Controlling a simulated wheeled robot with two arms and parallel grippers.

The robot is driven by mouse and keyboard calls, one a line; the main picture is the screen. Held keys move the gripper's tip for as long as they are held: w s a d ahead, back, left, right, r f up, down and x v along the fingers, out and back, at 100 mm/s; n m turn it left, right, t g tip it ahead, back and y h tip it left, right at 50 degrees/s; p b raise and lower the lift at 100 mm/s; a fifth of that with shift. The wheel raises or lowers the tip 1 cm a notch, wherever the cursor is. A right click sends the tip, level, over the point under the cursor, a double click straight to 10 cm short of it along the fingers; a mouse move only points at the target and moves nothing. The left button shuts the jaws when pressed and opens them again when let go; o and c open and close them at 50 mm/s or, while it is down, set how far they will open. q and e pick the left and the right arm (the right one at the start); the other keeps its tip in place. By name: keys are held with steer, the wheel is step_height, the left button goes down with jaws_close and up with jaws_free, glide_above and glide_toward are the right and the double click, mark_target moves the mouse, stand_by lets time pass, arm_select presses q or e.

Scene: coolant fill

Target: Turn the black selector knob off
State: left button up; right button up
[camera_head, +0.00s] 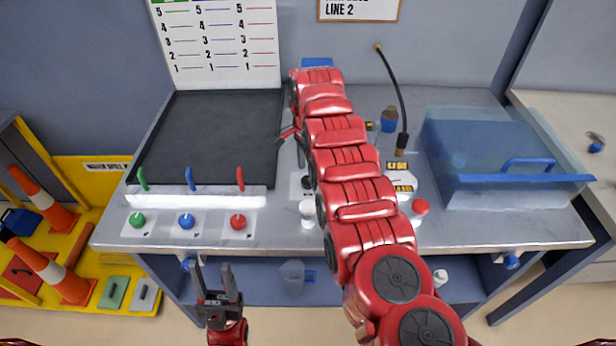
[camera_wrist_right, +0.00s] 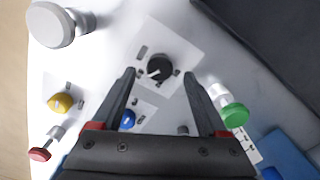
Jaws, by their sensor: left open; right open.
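The black selector knob (camera_wrist_right: 159,67) sits on a white square plate in the right wrist view, its white pointer towards the lower left. Small grey labels, too small to read, surround it. My right gripper (camera_wrist_right: 160,76) is open, with a fingertip on either side of the knob in that view. I cannot tell how far the tips are above the plate. In the head view the knob (camera_head: 307,183) shows beside my right arm, which hides part of its plate and most of the right gripper. My left gripper (camera_head: 219,280) is open and empty, in front of the bench edge.
A white knob (camera_head: 307,213) stands just in front of the black knob. Green (camera_head: 137,219), blue (camera_head: 186,221) and red (camera_head: 238,221) dials line the bench's front left. A dark panel (camera_head: 205,135) lies behind them. A clear blue bin (camera_head: 495,165) stands at right.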

mark_target(308, 183)
steer(key=shift+f, duration=1.35)
jaws_close()
